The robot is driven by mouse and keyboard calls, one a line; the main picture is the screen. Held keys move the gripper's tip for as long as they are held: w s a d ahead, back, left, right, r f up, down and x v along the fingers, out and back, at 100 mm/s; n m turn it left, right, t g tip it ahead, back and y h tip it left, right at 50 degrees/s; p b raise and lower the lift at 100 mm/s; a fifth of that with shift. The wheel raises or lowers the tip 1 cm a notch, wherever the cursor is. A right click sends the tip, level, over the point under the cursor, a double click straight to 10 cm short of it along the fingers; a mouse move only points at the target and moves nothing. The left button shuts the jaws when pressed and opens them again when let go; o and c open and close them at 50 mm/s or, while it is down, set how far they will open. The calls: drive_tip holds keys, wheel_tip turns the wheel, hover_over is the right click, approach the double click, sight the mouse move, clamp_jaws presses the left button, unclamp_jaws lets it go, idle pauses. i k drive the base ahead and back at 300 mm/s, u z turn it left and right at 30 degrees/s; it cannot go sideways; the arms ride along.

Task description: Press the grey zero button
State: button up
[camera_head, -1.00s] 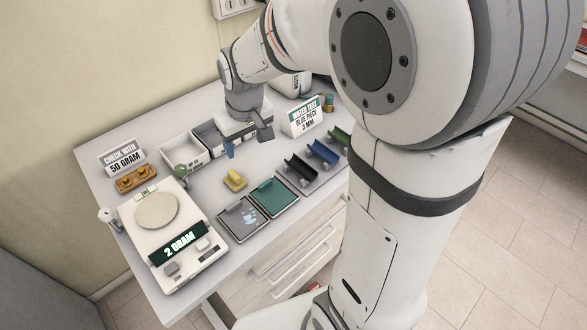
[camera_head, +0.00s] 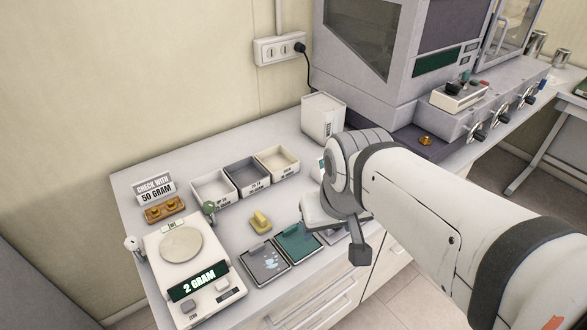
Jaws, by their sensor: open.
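The white scale (camera_head: 165,255) stands at the front left of the table, with a round pan (camera_head: 181,243) that is empty. Its display (camera_head: 197,281) reads 2 GRAM. Below the display are two small buttons: a grey one (camera_head: 189,306) at the left and a paler one (camera_head: 223,286) at the right. Their labels are too small to read, so I cannot tell which is zero. My gripper (camera_head: 340,228) is open, well to the right of the scale, above the table's right front edge. It touches no button; part of it is hidden by its own wrist.
A wooden weight holder (camera_head: 164,209) and a 50 GRAM sign (camera_head: 154,188) stand behind the scale. Bins (camera_head: 246,176), a yellow piece (camera_head: 260,221), a grey tray (camera_head: 265,261) and a green tray (camera_head: 298,243) lie to its right. A large machine (camera_head: 400,60) stands behind my arm.

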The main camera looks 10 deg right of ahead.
sight(186, 307)
drive_tip(key=u, duration=0.85)
drive_tip(key=k, duration=0.75)
drive_tip(key=u, duration=0.4)
drive_tip(key=i, duration=0.5)
